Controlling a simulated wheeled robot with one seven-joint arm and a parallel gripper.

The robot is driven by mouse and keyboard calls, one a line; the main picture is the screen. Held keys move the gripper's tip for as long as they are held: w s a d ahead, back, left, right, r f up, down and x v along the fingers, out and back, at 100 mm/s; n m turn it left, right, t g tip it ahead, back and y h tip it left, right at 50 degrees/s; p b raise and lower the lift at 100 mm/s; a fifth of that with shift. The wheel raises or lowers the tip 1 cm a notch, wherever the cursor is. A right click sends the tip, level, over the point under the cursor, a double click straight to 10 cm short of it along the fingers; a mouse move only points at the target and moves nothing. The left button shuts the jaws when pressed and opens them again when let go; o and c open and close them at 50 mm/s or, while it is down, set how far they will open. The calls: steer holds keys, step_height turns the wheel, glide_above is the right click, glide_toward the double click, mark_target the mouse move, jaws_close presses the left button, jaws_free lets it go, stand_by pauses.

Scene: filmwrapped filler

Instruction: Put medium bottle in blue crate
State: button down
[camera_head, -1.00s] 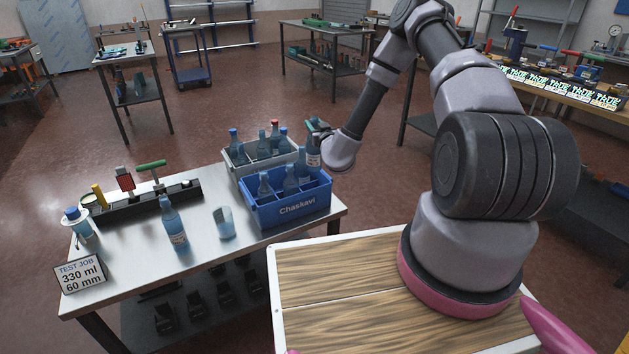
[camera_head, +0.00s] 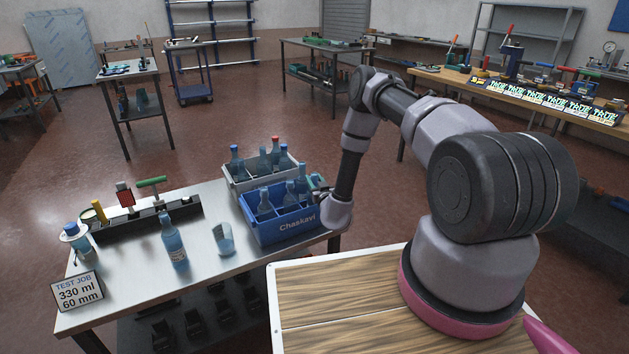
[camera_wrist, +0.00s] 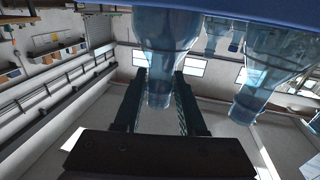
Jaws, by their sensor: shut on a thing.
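The blue crate (camera_head: 297,228), marked "Chaskavi", stands at the right end of the metal table, with several blue-tinted bottles in it. My gripper (camera_head: 318,193) is low at the crate's right end. In the wrist view my gripper (camera_wrist: 155,115) is shut on a clear blue bottle (camera_wrist: 167,40), its neck between the two fingers. The crate's blue rim (camera_wrist: 265,10) crosses the top of that view, and another bottle (camera_wrist: 265,75) is right of the held one. The held bottle's base is hidden, so I cannot tell whether it touches the crate floor.
A grey crate (camera_head: 238,184) with capped bottles stands behind the blue one. A labelled bottle (camera_head: 174,243), a clear cup (camera_head: 224,238) and a sign (camera_head: 77,292) are on the table. A black rack (camera_head: 150,222) lies at the back left. The table's front middle is clear.

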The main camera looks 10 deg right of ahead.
steer(key=shift+c, duration=2.4)
jaws_free()
steer(key=shift+f, duration=0.1)
